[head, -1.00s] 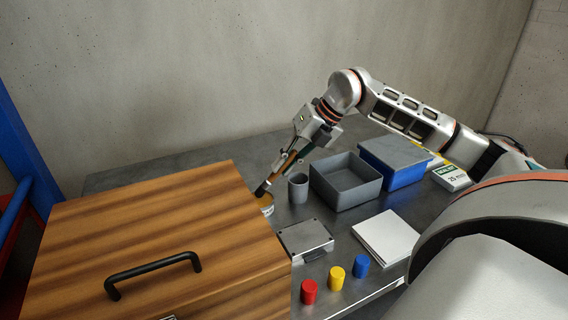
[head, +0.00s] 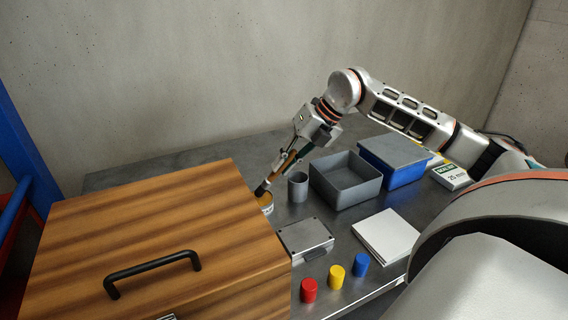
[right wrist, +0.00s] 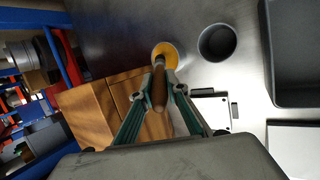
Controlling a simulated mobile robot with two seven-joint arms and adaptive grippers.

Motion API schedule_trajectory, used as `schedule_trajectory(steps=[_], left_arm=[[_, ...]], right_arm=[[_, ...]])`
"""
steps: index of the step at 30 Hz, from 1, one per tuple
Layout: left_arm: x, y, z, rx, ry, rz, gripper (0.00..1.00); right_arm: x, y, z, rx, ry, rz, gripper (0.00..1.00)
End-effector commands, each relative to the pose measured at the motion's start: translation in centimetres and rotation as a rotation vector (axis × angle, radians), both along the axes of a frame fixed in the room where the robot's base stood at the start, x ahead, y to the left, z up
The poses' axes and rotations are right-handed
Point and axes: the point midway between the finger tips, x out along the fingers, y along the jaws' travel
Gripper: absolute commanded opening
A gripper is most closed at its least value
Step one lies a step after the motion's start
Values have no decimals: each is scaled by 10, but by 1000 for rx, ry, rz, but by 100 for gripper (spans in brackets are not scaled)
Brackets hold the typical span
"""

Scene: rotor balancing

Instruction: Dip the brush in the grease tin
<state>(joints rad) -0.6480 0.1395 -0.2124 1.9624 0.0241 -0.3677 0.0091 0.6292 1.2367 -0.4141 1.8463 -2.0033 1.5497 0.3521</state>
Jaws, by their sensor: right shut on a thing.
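The grease tin (head: 267,202) is a small round tin with yellow-orange grease, beside the wooden box on the metal table. It also shows in the right wrist view (right wrist: 171,49). My right gripper (head: 285,162) is shut on the brush (head: 276,174), which has a brown wooden handle and a dark head. The brush is tilted, its head pointing down at the tin. In the right wrist view the brush (right wrist: 159,88) overlaps the tin's opening; how deep its tip sits is hidden. My left gripper is not in view.
A wooden box (head: 150,230) with a black handle stands close left of the tin. A grey cup (head: 298,187), an open grey bin (head: 345,195) and a blue bin (head: 405,176) stand right.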

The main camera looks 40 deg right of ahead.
Motion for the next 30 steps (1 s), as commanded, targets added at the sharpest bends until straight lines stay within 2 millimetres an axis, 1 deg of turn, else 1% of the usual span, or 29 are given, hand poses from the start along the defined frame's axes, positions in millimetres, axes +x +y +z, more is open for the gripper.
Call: schedule_trajectory(steps=[30], left_arm=[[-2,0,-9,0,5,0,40]], right_arm=[[0,0,-11,0,0,0,0]])
